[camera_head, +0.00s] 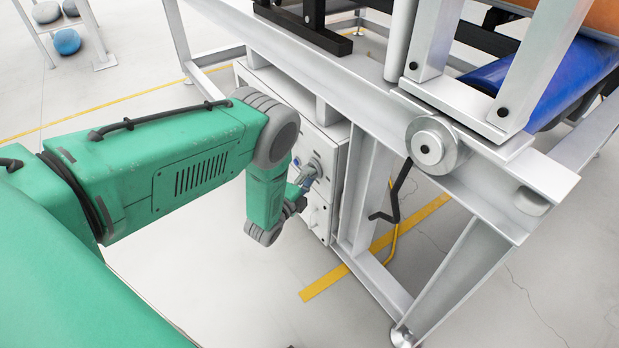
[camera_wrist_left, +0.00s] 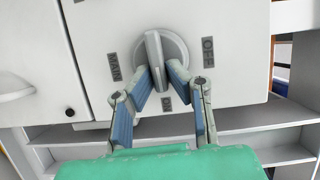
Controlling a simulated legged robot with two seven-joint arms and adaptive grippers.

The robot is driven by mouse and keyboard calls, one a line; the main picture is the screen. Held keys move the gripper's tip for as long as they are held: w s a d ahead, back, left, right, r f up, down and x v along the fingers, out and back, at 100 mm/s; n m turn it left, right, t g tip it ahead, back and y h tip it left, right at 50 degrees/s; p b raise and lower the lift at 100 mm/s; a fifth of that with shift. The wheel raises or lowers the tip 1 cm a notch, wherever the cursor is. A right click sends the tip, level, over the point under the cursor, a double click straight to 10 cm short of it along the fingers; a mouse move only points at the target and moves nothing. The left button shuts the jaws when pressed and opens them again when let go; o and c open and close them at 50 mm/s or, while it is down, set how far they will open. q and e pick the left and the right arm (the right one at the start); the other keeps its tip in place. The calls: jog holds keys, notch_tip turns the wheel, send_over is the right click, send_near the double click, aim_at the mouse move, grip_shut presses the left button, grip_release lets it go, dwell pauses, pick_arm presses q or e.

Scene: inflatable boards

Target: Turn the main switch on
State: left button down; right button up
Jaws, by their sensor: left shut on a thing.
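The main switch is a grey rotary knob (camera_wrist_left: 155,62) on a round base on the front of a white-grey cabinet (camera_wrist_left: 92,30). In the left wrist view its bar stands nearly upright, its lower end near the "ON" label (camera_wrist_left: 167,104). The "OFF" label (camera_wrist_left: 208,52) is to the right and "MAIN" (camera_wrist_left: 114,66) to the left. My left gripper (camera_wrist_left: 160,80) has its blue-padded fingers on both sides of the bar's lower end, shut on it. In the head view the left gripper (camera_head: 301,186) is at the cabinet front, and my forearm partly hides the cabinet. My right gripper is not in view.
A metal frame (camera_head: 365,90) stands over and around the cabinet, with a roller end (camera_head: 432,145) and black crank (camera_head: 395,195) to the right. A blue roll (camera_head: 545,80) lies at the upper right. A shelf with balls (camera_head: 67,41) is far left. Floor in front is clear.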

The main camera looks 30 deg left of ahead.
pick_arm(q)
jog(key=shift+s+d+f+m, duration=0.15)
jog(key=shift+d+f+m, duration=0.05)
jog(key=shift+f+m, duration=0.15)
dwell(0.3)
jog(key=c, duration=1.6)
grip_release()
jog(key=shift+r, duration=0.15)
jog(key=shift+a, duration=0.1)
jog(key=s, duration=1.1)
jog(key=shift+s, duration=0.4)
